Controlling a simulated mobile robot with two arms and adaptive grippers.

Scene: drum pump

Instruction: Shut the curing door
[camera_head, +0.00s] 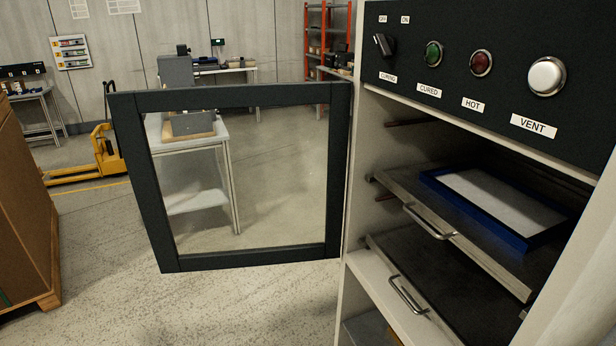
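The curing door (245,95) is a dark-framed panel with a clear window. It stands wide open, swung out to the left of the curing cabinet (353,200), with its hinge side at the cabinet's left edge. Inside the cabinet, an upper shelf (400,182) with a metal handle carries a blue tray (530,238) with a white sheet or panel in it. A lower dark shelf (415,290) with a handle sits below. Neither of my grippers is in view.
The control panel (470,30) above the opening has a switch, green and red lamps and a white VENT button. A brown crate (25,210) stands at the left edge. A work table (190,145) and yellow pallet jack (105,150) stand behind. The floor below the door is clear.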

